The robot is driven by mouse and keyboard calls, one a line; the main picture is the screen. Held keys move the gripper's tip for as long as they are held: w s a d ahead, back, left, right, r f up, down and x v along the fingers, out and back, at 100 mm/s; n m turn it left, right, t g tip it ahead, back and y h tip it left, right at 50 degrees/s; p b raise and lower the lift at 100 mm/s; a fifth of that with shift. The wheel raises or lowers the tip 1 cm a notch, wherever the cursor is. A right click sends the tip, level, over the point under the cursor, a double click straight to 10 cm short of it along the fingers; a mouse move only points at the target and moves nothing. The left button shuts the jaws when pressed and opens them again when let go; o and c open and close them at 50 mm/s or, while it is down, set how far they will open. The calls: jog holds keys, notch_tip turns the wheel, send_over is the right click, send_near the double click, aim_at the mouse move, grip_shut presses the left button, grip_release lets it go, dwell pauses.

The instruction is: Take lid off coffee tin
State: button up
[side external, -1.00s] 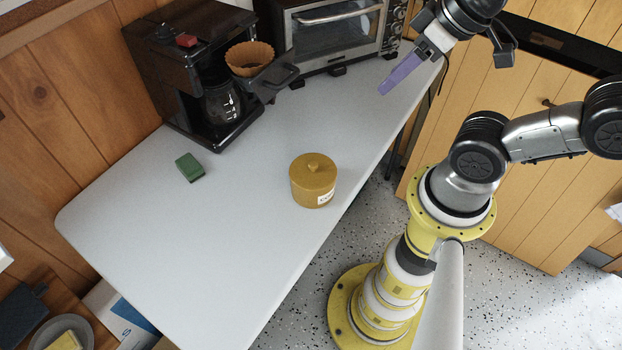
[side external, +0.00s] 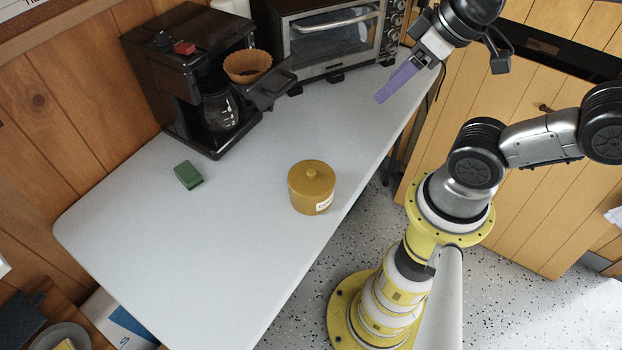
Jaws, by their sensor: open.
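The coffee tin (side external: 313,202) is a mustard-yellow round tin with a white label, standing upright on the white table near its right edge. Its lid (side external: 311,175), the same yellow with a small round knob, sits on top of it. My gripper (side external: 381,98) has purple fingers and is above the table's far right part, up and to the right of the tin, apart from it. It is open and nothing shows between its fingers, which overlap in this view.
A black coffee maker (side external: 183,75) with a glass jug and a brown filter basket stands at the back left. A toaster oven (side external: 333,42) stands behind. A green block (side external: 188,175) lies left of the tin. The table (side external: 200,255) is clear in front.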

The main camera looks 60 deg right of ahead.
jog(key=n+g, duration=0.6)
jog(key=n, duration=1.1)
send_over(311, 171)
notch_tip(311, 171, down, 18)
jog(key=shift+s+d+r, duration=0.1)
jog(key=shift+d+r, duration=0.05)
jog(key=shift+r, duration=0.05)
jog(key=shift+f, duration=2.9)
grip_shut()
